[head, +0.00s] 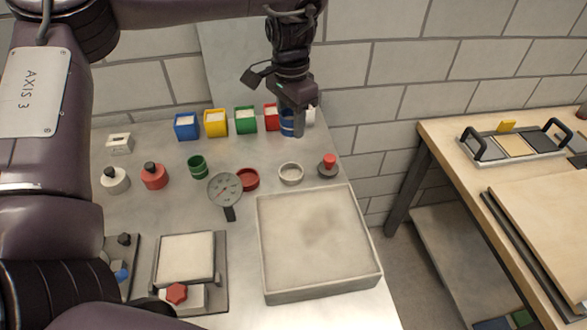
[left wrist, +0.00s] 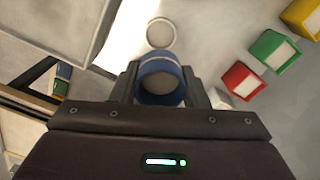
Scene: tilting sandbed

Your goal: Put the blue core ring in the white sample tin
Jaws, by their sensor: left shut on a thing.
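The blue core ring (head: 287,123) is in my left gripper (head: 298,128), near the back right of the grey bench. My left gripper is shut on it. In the left wrist view the ring (left wrist: 158,78) sits between the two fingers, with its opening showing. The white sample tin (head: 291,174) is a small, round, shallow tin standing on the bench. It is in front of the gripper in the head view, apart from the ring. In the left wrist view the tin (left wrist: 160,33) shows just beyond the ring. My right gripper is not in view.
Blue (head: 187,126), yellow (head: 216,122), green (head: 246,119) and red (head: 271,117) boxes line the back. A sand tray (head: 370,275) lies in front.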

